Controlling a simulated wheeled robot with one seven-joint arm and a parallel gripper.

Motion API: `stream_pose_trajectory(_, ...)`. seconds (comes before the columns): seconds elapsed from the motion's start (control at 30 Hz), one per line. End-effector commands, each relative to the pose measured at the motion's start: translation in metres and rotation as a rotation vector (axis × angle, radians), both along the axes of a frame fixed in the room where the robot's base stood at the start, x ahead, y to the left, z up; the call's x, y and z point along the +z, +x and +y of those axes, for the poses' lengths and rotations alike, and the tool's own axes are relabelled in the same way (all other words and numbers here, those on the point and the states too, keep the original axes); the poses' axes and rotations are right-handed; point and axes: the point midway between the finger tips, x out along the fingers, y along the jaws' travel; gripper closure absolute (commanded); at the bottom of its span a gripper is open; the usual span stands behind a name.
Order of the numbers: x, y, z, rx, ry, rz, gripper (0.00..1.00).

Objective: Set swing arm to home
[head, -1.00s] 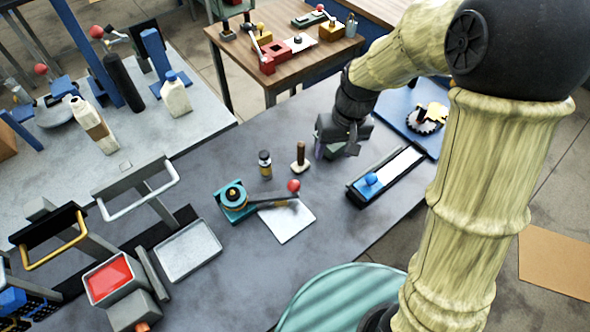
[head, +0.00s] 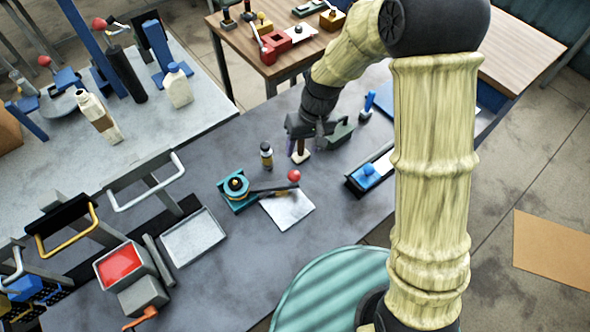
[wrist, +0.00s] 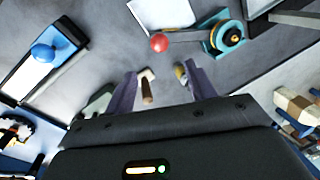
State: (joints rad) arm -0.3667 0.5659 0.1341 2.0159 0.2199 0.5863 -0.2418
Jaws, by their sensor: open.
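The swing arm has a teal base with a black hub (head: 237,186) and a dark lever ending in a red ball knob (head: 294,176). It stands on the grey bench, its lever pointing right over a white sheet (head: 288,208). In the wrist view the hub (wrist: 231,36) is at upper right and the red knob (wrist: 159,42) at top centre. My gripper (head: 305,140) is open and empty, beyond the knob and apart from it. In the wrist view my gripper (wrist: 163,85) shows two purple fingers spread below the knob.
A wooden-handled stamp (wrist: 147,88) and a small dark bottle (head: 266,155) stand near the fingers. A blue-knobbed slide (head: 367,172) lies to the right. A grey tray (head: 194,238) and a red-filled box (head: 120,264) sit at left. The bench in front of the sheet is clear.

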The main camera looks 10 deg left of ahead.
Motion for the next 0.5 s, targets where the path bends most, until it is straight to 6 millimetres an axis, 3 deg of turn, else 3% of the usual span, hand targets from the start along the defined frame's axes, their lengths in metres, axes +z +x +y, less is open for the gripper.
stream_pose_trajectory(0.5, -0.076, -0.009, 0.013, 0.001, -0.001, 0.004, 0.45)
